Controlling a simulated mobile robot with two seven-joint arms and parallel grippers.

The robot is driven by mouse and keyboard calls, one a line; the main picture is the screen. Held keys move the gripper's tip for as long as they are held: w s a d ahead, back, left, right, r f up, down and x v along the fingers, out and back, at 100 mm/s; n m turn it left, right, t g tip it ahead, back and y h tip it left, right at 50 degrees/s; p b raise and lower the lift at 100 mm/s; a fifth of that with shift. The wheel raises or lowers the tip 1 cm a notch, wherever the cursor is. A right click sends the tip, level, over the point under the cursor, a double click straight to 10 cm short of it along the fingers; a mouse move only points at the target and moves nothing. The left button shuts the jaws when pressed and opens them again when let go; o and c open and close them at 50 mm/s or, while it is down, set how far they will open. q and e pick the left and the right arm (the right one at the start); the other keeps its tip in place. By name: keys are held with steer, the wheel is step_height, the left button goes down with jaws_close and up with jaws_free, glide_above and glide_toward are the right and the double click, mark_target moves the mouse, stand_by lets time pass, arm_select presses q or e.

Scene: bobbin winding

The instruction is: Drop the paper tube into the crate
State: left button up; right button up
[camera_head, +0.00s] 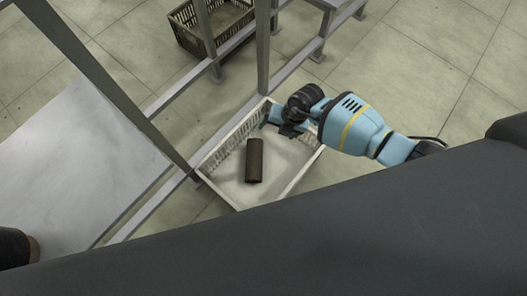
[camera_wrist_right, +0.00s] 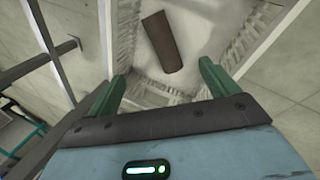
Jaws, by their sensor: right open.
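The brown paper tube (camera_head: 254,160) lies on the bottom of the white crate (camera_head: 231,199) on the floor. In the right wrist view the tube (camera_wrist_right: 162,42) lies inside the crate, beyond the fingertips and apart from them. My right gripper (camera_head: 268,121) is over the far rim of the crate in the head view. Its two green fingers (camera_wrist_right: 160,80) are spread wide, with nothing between them. My left gripper does not show in either view.
A brown slatted crate (camera_head: 222,24) stands on the floor at the top. A grey metal frame (camera_head: 263,50) rises beside the white crate. A pale flat surface (camera_head: 80,165) is at the left. The tiled floor (camera_head: 420,60) at the upper right is clear.

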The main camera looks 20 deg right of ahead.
steer(key=shift+s+d+r, duration=0.1)
steer(key=shift+r, duration=0.25)
stand_by(0.3)
